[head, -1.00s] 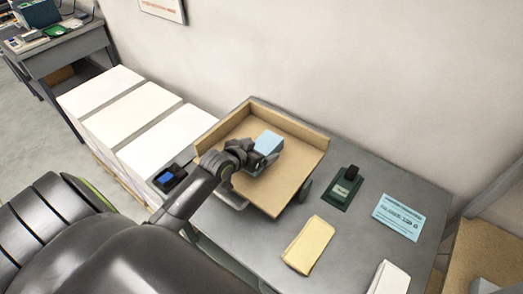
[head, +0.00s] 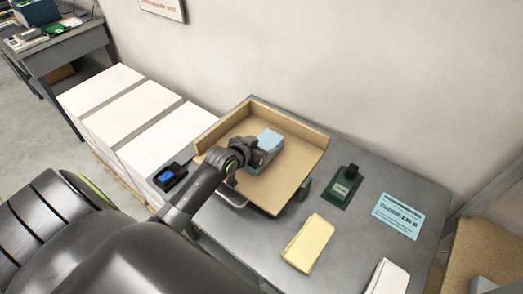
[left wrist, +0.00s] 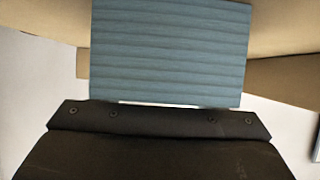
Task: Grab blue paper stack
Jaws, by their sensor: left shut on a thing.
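The blue paper stack (head: 269,139) is in the cardboard-coloured tray (head: 287,122) on the grey table in the head view. My left gripper (head: 258,154) reaches over the tray's front left side and is shut on the stack's near end. In the left wrist view the blue paper stack (left wrist: 170,52) fills the upper middle, its layered side above the dark gripper edge (left wrist: 160,120). The fingertips are partly hidden, and I cannot tell whether the stack touches the tray floor. My right gripper is in neither view.
A yellow paper stack (head: 307,244), a dark green stamp-like device (head: 344,187), a blue printed sheet (head: 399,215) and a white stack (head: 388,279) lie on the grey table (head: 260,227). White paper piles (head: 130,113) stand left. A wall is behind.

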